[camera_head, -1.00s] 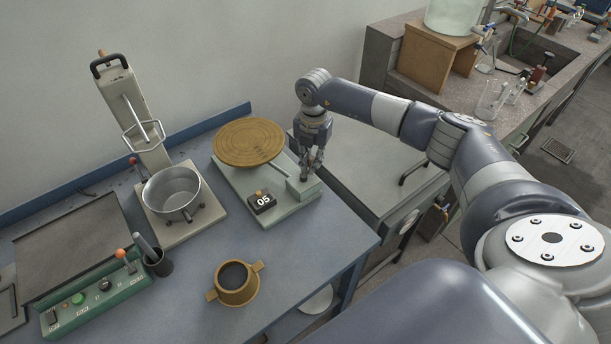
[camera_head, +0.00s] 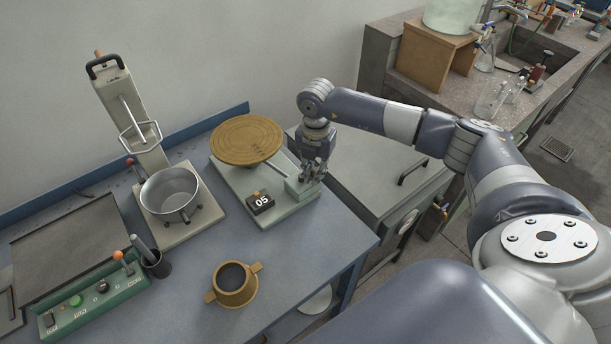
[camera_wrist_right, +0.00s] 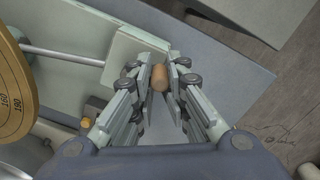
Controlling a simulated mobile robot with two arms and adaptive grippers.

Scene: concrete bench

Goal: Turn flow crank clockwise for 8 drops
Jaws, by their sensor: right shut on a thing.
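The flow table has a round bronze disc (camera_head: 247,140) marked with rings, on a pale green base (camera_head: 284,212). A small black counter (camera_head: 261,202) on the base reads 05. A metal shaft (camera_wrist_right: 65,54) runs from under the disc to a pale green housing block (camera_wrist_right: 133,56) at the base's right end. My right gripper (camera_head: 310,176) is beside that block. In the right wrist view it is shut on the crank's brown handle (camera_wrist_right: 159,78), which stands between the two fingers. The rest of the crank is hidden. My left gripper is in neither view.
A bronze mould (camera_head: 232,284) stands on the blue bench (camera_head: 310,250) in front. A metal bowl (camera_head: 170,192) under a mixer (camera_head: 128,112) stands left, with a green control panel (camera_head: 93,292) before it. A grey cabinet (camera_head: 375,165) is at the right.

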